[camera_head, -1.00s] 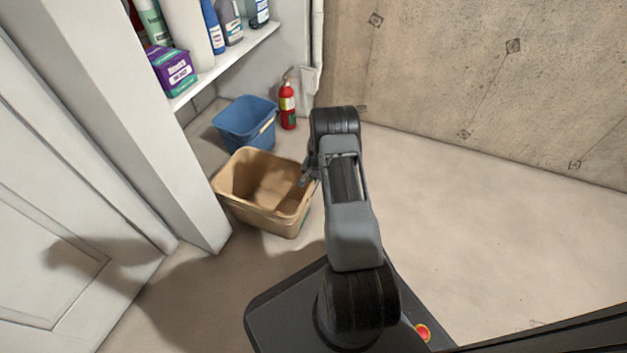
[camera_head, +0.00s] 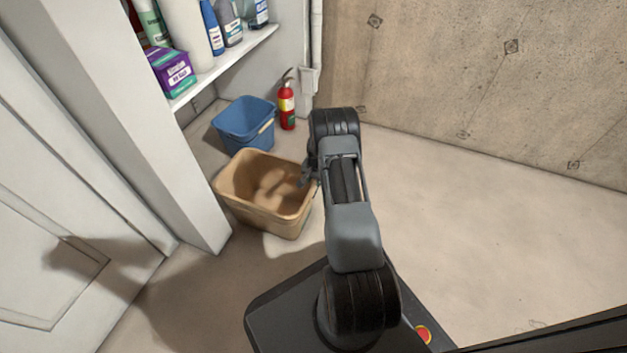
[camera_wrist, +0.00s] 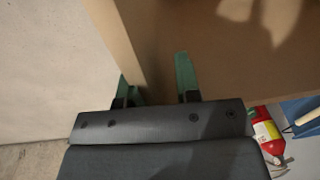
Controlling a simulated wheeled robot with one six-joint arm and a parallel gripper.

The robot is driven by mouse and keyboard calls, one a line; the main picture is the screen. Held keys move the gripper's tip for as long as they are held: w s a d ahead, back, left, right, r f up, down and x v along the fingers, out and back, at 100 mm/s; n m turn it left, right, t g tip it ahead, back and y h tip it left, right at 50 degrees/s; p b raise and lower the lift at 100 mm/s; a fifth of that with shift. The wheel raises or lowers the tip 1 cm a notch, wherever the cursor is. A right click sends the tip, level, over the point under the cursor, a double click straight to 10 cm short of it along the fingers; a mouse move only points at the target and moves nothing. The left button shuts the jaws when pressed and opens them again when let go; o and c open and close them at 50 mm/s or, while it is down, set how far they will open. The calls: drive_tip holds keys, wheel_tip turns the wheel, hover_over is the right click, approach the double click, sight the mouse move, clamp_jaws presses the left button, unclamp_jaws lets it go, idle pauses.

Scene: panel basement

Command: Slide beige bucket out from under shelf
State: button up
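The beige bucket (camera_head: 262,218) is a rectangular open bin upright on the floor, in front of a blue bucket. Its inside looks empty. My gripper (camera_head: 306,176) is at the bucket's right rim in the head view, partly hidden by my arm. In the wrist view my gripper (camera_wrist: 158,82) has its two green fingertips apart, one on each side of the beige wall (camera_wrist: 118,45). A gap shows between the wall and the inner finger. The gripper is open around the rim.
The blue bucket (camera_head: 245,124) and a red fire extinguisher (camera_head: 287,104) stand just behind. A white shelf (camera_head: 225,62) with bottles and a purple box (camera_head: 170,72) is above left. A white wall end (camera_head: 190,215) is close on the left. Floor at right is clear.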

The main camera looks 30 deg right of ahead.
wheel_tip(320, 180, up, 14)
drive_tip(key=s+p, duration=0.1)
drive_tip(key=p, duration=0.5)
drive_tip(key=shift+d, duration=0.3)
drive_tip(key=shift+f, duration=0.1)
drive_tip(key=s+a+r+n+p, duration=0.15)
drive_tip(key=a+r+p, duration=0.35)
drive_tip(key=r, duration=0.7)
drive_tip(key=s+a+r+n+t+p, duration=0.1)
drive_tip(key=a+r+n+p, duration=0.1)
drive_tip(key=r+p, duration=0.75)
drive_tip(key=s+a+r+n+p, duration=0.1)
drive_tip(key=s+a+r+p, duration=0.2)
drive_tip(key=r, duration=1.2)
drive_tip(key=s+a+r+n+p, duration=0.2)
drive_tip(key=s+a+r+p, duration=0.2)
drive_tip(key=r, duration=0.5)
drive_tip(key=s+a+r+n+t+p, duration=0.1)
drive_tip(key=s+a+r+n+p, duration=0.1)
drive_tip(key=s+a+r+p, duration=0.2)
drive_tip(key=s+a+r+n+t+p, duration=0.1)
drive_tip(key=s+a+r+p, duration=0.3)
drive_tip(key=s+r+p, duration=0.5)
wheel_tip(320, 180, up, 6)
drive_tip(key=shift+r+n+p, duration=0.15)
drive_tip(key=shift+n+p, duration=0.6)
drive_tip(key=shift+p, duration=0.25)
